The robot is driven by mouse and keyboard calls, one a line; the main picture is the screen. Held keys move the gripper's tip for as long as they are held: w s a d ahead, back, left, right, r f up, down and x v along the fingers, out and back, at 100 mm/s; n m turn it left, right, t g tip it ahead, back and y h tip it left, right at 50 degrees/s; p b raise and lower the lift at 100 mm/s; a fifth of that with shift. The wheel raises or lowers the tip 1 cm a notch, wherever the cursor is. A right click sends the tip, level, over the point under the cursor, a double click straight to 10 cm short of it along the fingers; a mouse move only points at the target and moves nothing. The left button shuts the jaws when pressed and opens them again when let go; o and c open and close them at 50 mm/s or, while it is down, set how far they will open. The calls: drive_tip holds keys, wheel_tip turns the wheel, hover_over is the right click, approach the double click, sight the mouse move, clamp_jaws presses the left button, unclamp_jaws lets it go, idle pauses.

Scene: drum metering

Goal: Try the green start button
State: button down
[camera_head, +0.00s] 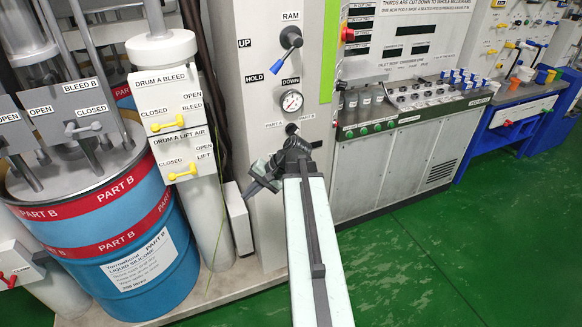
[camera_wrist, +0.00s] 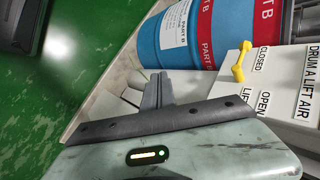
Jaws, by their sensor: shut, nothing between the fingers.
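Several small green buttons (camera_head: 363,131) sit in a row on the front edge of the grey control cabinet (camera_head: 400,165), right of the column. Their labels are too small to read, so I cannot tell which one is start. My gripper (camera_head: 258,182) is in front of the column's lower part, left of and below the buttons, and clear of them. In the wrist view my gripper (camera_wrist: 158,88) has its fingers together, with nothing between them. No green button shows in the wrist view.
A blue PART B drum (camera_head: 140,250) stands at left, beside yellow-handled DRUM A valve boxes (camera_head: 165,100). The grey column (camera_head: 265,70) carries levers and a pressure gauge (camera_head: 291,101). A red knob (camera_head: 348,34) is above the cabinet. Green floor (camera_head: 450,250) is clear at right.

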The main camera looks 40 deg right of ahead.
drive_tip(key=s+d+r+m+t+b, duration=0.1)
drive_tip(key=s+d+m+t+b, duration=0.1)
drive_tip(key=d, duration=0.8)
drive_tip(key=s+d+r+m+t+h+b, duration=0.1)
drive_tip(key=s+d+m+t, duration=0.3)
drive_tip(key=d, duration=0.5)
drive_tip(key=s+m+b, duration=0.1)
drive_tip(key=s, duration=0.1)
drive_tip(key=shift+s+d+h, duration=0.3)
drive_tip(key=shift+s+d, duration=0.05)
drive_tip(key=shift+s, duration=0.05)
drive_tip(key=shift+w+r, duration=0.1)
drive_tip(key=shift+w, duration=0.05)
drive_tip(key=w+d, duration=0.3)
drive_tip(key=w, duration=0.5)
drive_tip(key=shift+d, duration=0.15)
drive_tip(key=shift+w+d, duration=0.15)
drive_tip(key=shift+w, duration=0.1)
